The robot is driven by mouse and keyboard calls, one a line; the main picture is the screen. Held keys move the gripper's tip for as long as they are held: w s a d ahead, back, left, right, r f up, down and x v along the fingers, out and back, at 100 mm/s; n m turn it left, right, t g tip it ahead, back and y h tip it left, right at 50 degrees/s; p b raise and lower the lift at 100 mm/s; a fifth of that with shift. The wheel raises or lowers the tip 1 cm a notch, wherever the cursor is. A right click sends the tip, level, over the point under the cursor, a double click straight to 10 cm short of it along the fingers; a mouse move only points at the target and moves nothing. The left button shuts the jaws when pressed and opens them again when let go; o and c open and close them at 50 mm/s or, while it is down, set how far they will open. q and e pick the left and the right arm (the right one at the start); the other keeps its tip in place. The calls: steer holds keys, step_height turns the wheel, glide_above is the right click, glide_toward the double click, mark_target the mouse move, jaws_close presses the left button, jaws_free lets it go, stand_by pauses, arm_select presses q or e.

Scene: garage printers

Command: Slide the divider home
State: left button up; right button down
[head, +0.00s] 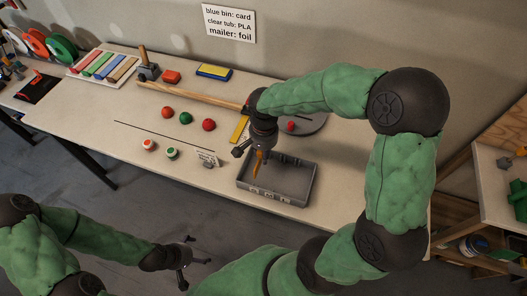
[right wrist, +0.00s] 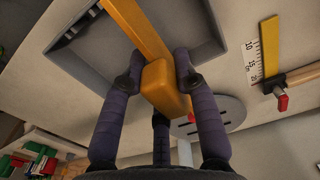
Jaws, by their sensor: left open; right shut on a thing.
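The grey tray (head: 300,183) stands near the table's front edge, with lettered labels on its front wall; it also shows in the right wrist view (right wrist: 75,62). The orange divider (head: 257,165) is upright at the tray's left part, its lower end within the tray's outline. I cannot tell whether it sits in a slot. My right gripper (head: 260,152) is above the tray, shut on the divider's thick top block (right wrist: 160,82). My left gripper (head: 183,262) is open and empty, in front of the table and away from the tray.
A long wooden rod (head: 190,94) lies further back.

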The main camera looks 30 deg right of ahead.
steer(key=shift+f+b, duration=1.1)
steer(key=shift+f, duration=0.6)
steer(key=shift+f+b, duration=2.55)
steer(key=shift+f, duration=0.35)
stand_by(0.7)
steer(key=c, duration=0.9)
jaws_free()
steer(key=shift+o, duration=0.2)
steer(key=shift+r, duration=0.15)
step_height(320, 180, up, 12)
steer(key=shift+f, duration=0.1)
